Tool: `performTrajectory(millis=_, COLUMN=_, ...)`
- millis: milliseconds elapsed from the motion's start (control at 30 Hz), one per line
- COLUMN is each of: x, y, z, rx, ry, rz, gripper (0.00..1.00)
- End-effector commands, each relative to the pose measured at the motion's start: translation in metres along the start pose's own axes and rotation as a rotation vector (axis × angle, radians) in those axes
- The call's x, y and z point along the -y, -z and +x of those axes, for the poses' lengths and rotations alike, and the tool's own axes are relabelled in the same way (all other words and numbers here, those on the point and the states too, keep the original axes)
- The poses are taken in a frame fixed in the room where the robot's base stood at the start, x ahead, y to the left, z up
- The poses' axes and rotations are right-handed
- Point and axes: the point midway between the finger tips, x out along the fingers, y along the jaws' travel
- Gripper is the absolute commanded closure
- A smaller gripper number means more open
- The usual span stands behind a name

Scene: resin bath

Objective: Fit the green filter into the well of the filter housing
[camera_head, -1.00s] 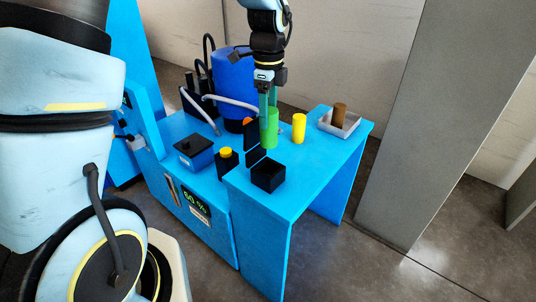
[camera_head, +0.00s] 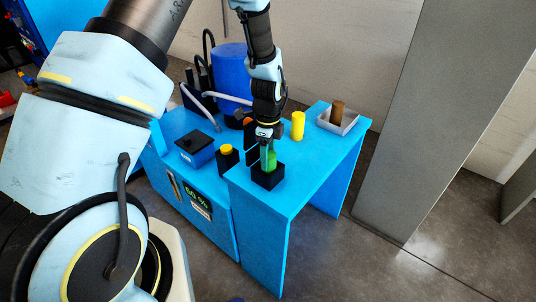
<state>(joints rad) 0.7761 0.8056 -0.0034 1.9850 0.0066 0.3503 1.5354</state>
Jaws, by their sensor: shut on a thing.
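The green filter (camera_head: 271,160) is upright at the black filter housing (camera_head: 267,180), which stands on the near part of the blue table. The filter's lower end appears to be inside the housing's well; how deep it sits cannot be told. My gripper (camera_head: 267,154) points down from above and is shut on the green filter. The housing's dark raised lid (camera_head: 251,158) stands just left of the filter. The well's inside is hidden by the housing's front wall and the filter.
A yellow cylinder (camera_head: 298,126) stands behind on the blue table (camera_head: 318,165). A grey tray (camera_head: 350,124) with a brown cylinder (camera_head: 337,112) is at the back right. A black box with a yellow button (camera_head: 226,149) is left of the housing. A blue drum (camera_head: 229,68) stands behind.

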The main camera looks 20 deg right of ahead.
Motion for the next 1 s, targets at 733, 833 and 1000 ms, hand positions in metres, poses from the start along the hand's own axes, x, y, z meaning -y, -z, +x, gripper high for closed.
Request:
performTrajectory(millis=733, x=0.0, y=0.0, z=0.002, rx=0.0, ry=0.0, rz=0.0, gripper=0.1)
performTrajectory(millis=833, x=0.0, y=0.0, z=0.0, rx=0.0, ry=0.0, rz=0.0, gripper=0.1)
performTrajectory(millis=1000, x=0.001, y=0.0, z=-0.013, rx=-0.001, ry=0.004, rz=0.001, gripper=0.1)
